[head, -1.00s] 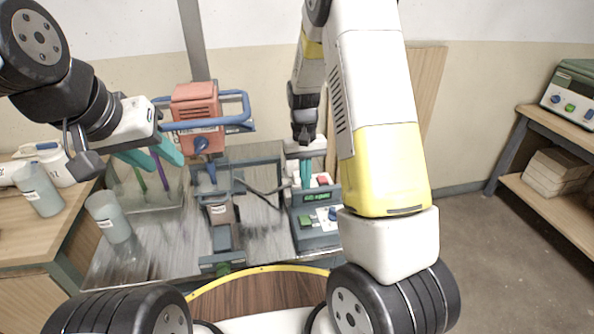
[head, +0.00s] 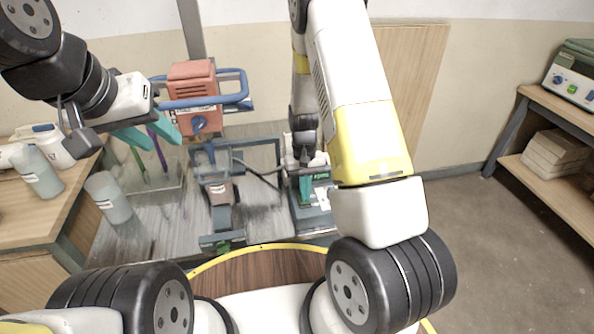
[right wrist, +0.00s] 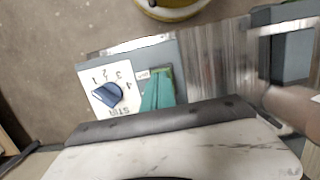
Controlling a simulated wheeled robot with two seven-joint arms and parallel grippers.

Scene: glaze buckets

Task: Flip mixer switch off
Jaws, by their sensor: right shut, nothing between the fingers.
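The grey control box (head: 308,218) stands on the metal bench, with my right gripper (head: 306,187) over it and hiding much of its top and face. My right gripper is shut and empty. In the right wrist view its teal fingertips (right wrist: 158,90) are beside the white dial plate (right wrist: 112,92), which has numbers, "STIR" lettering and a dark blue knob (right wrist: 108,95). I cannot tell whether the fingers touch the panel. The red mixer motor (head: 191,82) with a blue handle is at the back. My left gripper (head: 150,132) is open and empty.
A mixer stand (head: 218,195) stands mid-bench, left of the control box. A clear tank (head: 155,195) holds green and purple sticks. Grey cups (head: 108,198) and a white jug (head: 70,148) are at left. A shelf (head: 550,180) stands at right.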

